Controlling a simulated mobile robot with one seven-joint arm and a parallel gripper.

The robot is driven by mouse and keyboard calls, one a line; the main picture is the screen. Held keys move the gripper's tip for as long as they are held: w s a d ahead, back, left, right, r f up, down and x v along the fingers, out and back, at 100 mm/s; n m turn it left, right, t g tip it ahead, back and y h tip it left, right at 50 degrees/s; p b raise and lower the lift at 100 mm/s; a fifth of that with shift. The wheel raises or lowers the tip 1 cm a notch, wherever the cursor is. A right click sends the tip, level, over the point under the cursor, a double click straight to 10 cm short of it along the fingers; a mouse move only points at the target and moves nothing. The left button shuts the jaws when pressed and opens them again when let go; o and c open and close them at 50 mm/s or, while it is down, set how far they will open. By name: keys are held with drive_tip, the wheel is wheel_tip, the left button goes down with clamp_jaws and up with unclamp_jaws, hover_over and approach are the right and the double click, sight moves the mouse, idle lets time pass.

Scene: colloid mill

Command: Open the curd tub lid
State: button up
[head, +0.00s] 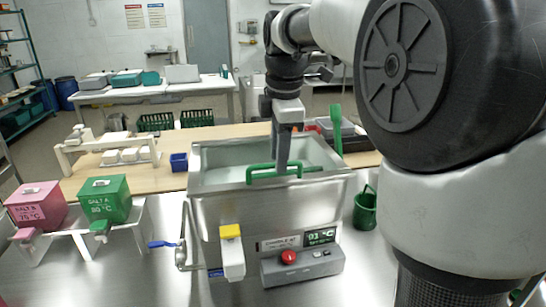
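The steel curd tub (225,205) stands on the metal counter in the middle of the head view. A green bar handle (262,174) runs along the front edge of its top. The top looks pale inside the steel rim; I cannot tell a clear lid from an open inside. My gripper (281,165) points down over the tub, its fingertips at the green handle. The fingers overlap from this side, so their gap and any grip on the handle are not clear.
A yellow-topped spout (231,255), a crank with blue grip (180,245) and a control box with red button (302,268) are at the tub's front. Pink (37,205) and green (105,200) salt boxes stand left. A green jug (365,210) stands right.

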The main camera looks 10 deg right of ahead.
drive_tip(key=shift+f, duration=0.2)
clamp_jaws()
